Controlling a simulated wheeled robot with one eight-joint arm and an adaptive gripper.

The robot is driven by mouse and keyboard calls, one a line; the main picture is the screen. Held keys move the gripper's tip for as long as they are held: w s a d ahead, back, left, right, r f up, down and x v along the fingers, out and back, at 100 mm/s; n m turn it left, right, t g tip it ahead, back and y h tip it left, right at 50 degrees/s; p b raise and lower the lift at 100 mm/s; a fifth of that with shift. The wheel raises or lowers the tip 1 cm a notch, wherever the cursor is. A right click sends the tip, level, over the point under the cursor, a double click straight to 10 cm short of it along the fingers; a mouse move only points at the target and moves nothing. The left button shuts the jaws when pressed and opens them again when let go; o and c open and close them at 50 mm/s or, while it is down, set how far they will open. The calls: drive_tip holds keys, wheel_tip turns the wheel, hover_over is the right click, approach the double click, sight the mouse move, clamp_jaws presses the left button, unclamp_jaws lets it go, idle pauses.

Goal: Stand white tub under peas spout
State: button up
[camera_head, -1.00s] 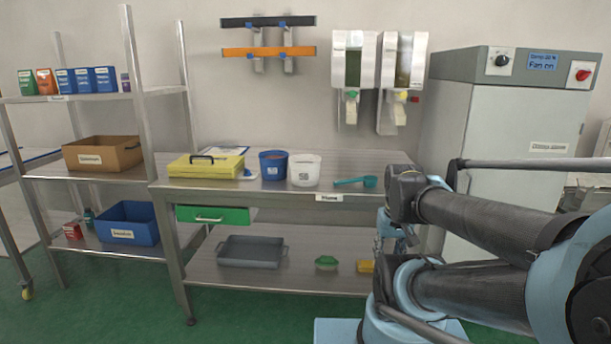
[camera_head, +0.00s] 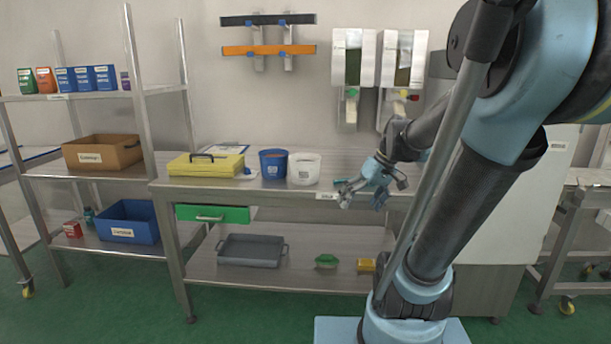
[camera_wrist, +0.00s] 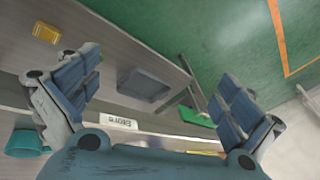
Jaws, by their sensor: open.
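The white tub (camera_head: 304,168) stands upright on the steel table beside a blue tub (camera_head: 273,164). Two wall dispensers hang above the table's right part: the left one (camera_head: 352,75) has a green knob, the right one (camera_head: 402,75) a yellow knob. I cannot read which holds peas. Their spouts are partly behind my arm at the right. My gripper (camera_head: 362,200) is open and empty near the table's front edge, right of the white tub and apart from it. In the wrist view its fingers (camera_wrist: 157,70) are spread wide; the white tub is not seen there.
A yellow case (camera_head: 206,167) and clipboard lie left of the tubs. A teal scoop (camera_wrist: 25,143) lies near my gripper. The lower shelf holds a grey tray (camera_head: 252,250), a green item (camera_head: 326,261) and a yellow item (camera_head: 366,265). A green drawer (camera_head: 213,214) hangs under the table.

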drive_tip(key=w+a+r+n+y, duration=0.2)
drive_tip(key=w+r+n, duration=0.1)
drive_tip(key=w, duration=0.5)
drive_tip(key=w+a+r+n+y, duration=0.1)
drive_tip(key=w+r+n+y, duration=0.15)
drive_tip(key=w, duration=0.55)
drive_tip(key=n+y, duration=0.5)
drive_tip(key=n, duration=0.2)
approach(305, 170)
drive_tip(key=w+d, duration=0.6)
drive_tip(key=shift+m+g+h, duration=0.25)
drive_tip(key=shift+g, duration=0.15)
drive_tip(key=x, duration=1.6)
drive_tip(key=shift+w+a+r, duration=0.1)
drive_tip(key=shift+a+r, duration=0.15)
drive_tip(key=shift+a, duration=0.25)
drive_tip(key=c, duration=0.9)
drive_tip(key=shift+r, duration=0.1)
